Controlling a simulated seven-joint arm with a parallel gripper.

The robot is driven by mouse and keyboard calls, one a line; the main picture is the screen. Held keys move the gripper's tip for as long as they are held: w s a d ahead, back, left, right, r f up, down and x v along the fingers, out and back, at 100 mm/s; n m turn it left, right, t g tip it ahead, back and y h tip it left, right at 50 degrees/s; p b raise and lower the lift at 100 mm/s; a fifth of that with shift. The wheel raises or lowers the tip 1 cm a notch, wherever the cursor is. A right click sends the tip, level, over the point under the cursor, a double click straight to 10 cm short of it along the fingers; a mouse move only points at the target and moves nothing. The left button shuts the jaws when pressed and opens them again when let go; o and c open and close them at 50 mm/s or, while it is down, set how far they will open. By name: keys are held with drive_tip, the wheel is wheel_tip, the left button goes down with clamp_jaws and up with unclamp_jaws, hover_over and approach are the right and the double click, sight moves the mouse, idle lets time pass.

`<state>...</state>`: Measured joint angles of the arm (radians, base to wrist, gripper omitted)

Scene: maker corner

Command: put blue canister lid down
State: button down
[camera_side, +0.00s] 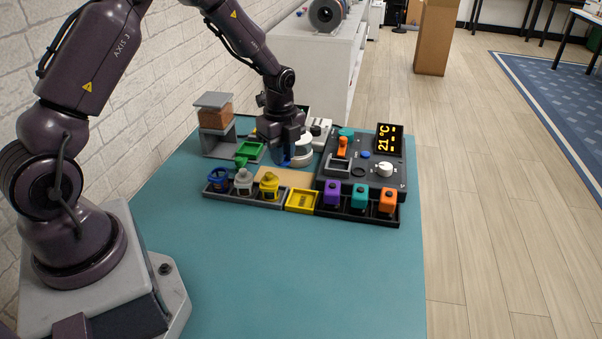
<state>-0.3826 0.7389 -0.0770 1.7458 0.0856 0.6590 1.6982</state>
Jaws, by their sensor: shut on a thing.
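My gripper (286,150) hangs above the back middle of the teal table, pointing down. A small blue thing (284,163), which looks like the blue canister lid, shows at its fingertips. The fingers are shut on it, though the grip itself is small and dark in this view. A blue canister (218,180) stands at the left end of a grey rack, left of and nearer the camera than my gripper. Its top looks dark and open. A grey canister (243,182) and a yellow canister (269,186) stand beside it in the same rack.
A dark control panel (331,184) with a lit display (388,139) stands to the right. A white round thing (303,148) is close beside my gripper. A green tray (249,152) lies to the left. The front of the table (300,270) is clear.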

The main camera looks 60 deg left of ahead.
hover_over(301, 181)
drive_tip(key=f, duration=0.6)
drive_tip(key=shift+s+f, duration=0.15)
drive_tip(key=shift+s, duration=0.05)
drive_tip(key=shift+w+f, duration=0.2)
drive_tip(key=shift+f, duration=1.5)
drive_tip(key=shift+f, duration=0.15)
drive_tip(key=c, duration=1.1)
unclamp_jaws()
drive_tip(key=shift+o, duration=0.2)
